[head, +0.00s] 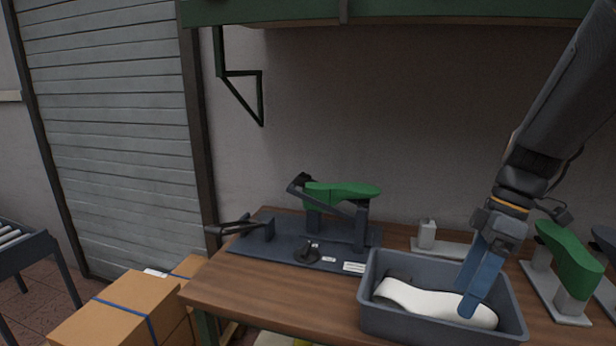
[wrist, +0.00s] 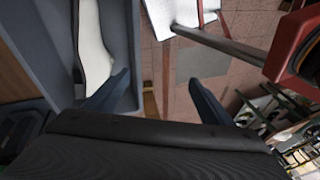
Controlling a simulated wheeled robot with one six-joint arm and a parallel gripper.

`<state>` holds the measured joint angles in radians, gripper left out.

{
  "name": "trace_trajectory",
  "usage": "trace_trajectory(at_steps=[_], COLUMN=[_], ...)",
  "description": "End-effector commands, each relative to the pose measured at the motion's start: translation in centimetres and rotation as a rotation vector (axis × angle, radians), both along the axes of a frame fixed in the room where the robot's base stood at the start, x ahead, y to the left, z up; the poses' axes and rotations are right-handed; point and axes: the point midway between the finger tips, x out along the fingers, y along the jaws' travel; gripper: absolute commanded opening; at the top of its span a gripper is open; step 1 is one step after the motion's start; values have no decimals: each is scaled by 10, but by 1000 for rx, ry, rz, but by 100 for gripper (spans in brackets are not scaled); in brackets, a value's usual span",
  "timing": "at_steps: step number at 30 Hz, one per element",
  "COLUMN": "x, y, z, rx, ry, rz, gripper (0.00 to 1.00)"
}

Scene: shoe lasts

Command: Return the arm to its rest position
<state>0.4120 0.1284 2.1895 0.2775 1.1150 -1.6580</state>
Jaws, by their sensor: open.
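My gripper (head: 476,283) is at the right of the head view, pointing down at the grey bin (head: 372,322), with its blue fingers at the bin's right part. A white shoe last (head: 425,301) lies on its side in the bin. In the wrist view my gripper (wrist: 152,95) has its two blue fingers wide apart with nothing between them. The white last (wrist: 92,45) and the bin (wrist: 45,40) show to the left there. Whether a finger touches the last cannot be told.
The bin stands on a wooden table (head: 235,292). A dark fixture with a green last (head: 345,192) stands left of it. Another green last (head: 570,255) stands on a stand at right. A post block (head: 427,235) is behind the bin. A green shelf (head: 400,12) hangs above.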

Motion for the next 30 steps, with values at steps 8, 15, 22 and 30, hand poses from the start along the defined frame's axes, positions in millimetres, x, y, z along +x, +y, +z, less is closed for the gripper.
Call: trace_trajectory(at_steps=[8,15,22,30], x=[-6,-13,-19,-24], y=[21,48,71,89], z=[-27,-58,-78,-89], rx=[-143,-291,-342,-331], ry=[49,44,-5,-38], rz=[-232,-572,-867,-1070], gripper=[76,76,76,76])
